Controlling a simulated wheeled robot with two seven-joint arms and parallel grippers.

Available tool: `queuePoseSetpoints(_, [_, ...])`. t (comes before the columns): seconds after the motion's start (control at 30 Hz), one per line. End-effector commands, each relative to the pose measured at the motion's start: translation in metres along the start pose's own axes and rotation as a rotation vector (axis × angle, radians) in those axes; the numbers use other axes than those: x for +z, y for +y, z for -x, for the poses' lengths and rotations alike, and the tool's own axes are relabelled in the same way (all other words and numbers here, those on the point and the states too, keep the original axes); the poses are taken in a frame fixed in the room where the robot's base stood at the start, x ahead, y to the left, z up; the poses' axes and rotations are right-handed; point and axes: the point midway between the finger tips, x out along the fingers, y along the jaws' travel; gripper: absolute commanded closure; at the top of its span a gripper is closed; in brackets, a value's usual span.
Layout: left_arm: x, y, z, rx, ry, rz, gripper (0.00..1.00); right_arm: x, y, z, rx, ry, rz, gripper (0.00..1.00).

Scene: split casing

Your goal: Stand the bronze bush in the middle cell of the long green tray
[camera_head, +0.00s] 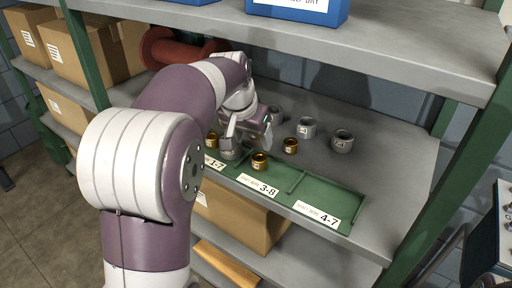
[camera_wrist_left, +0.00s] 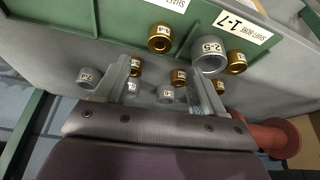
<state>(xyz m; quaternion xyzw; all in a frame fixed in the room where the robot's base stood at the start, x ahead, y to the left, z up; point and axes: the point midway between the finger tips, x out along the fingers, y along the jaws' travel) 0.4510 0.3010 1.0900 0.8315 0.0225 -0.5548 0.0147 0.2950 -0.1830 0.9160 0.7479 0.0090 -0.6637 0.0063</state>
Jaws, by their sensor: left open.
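The long green tray (camera_head: 330,197) lies along the shelf's front edge, with cells labelled 1-7, 3-8 and 4-7. A bronze bush (camera_head: 259,161) stands upright at the back of the middle cell, by the 3-8 label; it also shows in the left wrist view (camera_wrist_left: 160,37). I cannot tell whether its base is fully inside. My left gripper (camera_head: 248,137) is open above and behind it, its fingers apart in the left wrist view (camera_wrist_left: 163,75) and not touching that bush. Other bronze bushes stand at the left (camera_head: 212,141) and behind the tray (camera_head: 290,145). My right gripper is not in view.
Grey bushes stand behind the tray (camera_head: 307,127) and (camera_head: 342,141), and a larger one (camera_wrist_left: 208,55) is at the 1-7 end. A red flanged part (camera_wrist_left: 268,135) lies at the back left. The upper shelf (camera_head: 400,50) overhangs. The 4-7 cell is empty.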

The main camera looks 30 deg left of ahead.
Motion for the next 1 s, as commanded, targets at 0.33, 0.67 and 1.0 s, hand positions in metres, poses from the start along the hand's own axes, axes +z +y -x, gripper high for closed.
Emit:
queuePoseSetpoints(0.33, [0.023,0.021,-0.009,0.013,-0.048,-0.004,0.30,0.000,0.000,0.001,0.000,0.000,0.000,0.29])
queuePoseSetpoints(0.67, [0.193,0.106,-0.093,0.023,-0.254,-0.066,0.30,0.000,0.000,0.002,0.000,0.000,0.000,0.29])
queuePoseSetpoints(1.0, [0.216,0.110,-0.097,0.022,-0.274,-0.073,0.30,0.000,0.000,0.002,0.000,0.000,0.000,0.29])
